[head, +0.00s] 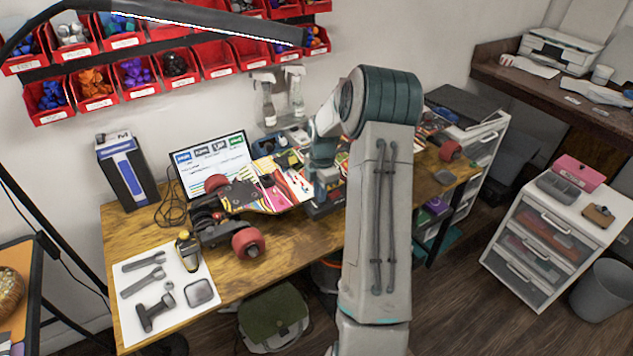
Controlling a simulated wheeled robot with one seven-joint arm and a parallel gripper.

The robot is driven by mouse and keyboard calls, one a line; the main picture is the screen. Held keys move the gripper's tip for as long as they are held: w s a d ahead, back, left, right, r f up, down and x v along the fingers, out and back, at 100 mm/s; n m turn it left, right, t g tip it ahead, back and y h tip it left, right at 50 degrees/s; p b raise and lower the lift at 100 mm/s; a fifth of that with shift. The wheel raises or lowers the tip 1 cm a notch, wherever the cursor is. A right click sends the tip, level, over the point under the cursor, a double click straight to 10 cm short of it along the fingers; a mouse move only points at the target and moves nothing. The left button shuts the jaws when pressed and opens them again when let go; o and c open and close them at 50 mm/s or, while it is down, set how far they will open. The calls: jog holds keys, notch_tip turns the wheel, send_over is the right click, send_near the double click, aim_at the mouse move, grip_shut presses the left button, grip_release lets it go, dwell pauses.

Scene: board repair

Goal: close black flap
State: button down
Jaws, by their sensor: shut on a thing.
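My gripper (320,183) points down over the middle of the wooden workbench, partly hidden behind my own arm. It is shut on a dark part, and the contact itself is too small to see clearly. A low black box-like thing (318,210) sits right below my gripper on the bench, its right side hidden by my arm. I cannot make out which piece of it is the black flap or how far open it stands.
On the workbench (290,265), a skateboard (245,197) with red wheels lies left of my gripper. A tablet screen (212,160) and a blue-black box (127,172) stand behind. A white mat (192,318) with tools lies front left. Spray bottles (268,105) stand at the wall.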

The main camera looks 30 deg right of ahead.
jog(key=shift+d+f+y+p, duration=0.35)
jog(key=shift+y+p, duration=0.2)
jog(key=shift+y, duration=0.45)
jog(key=shift+f, duration=0.1)
jog(key=c, duration=1.4)
grip_release()
jog(key=b+v, duration=0.2)
jog(key=v, duration=1.2)
jog(key=shift+w+d, duration=0.1)
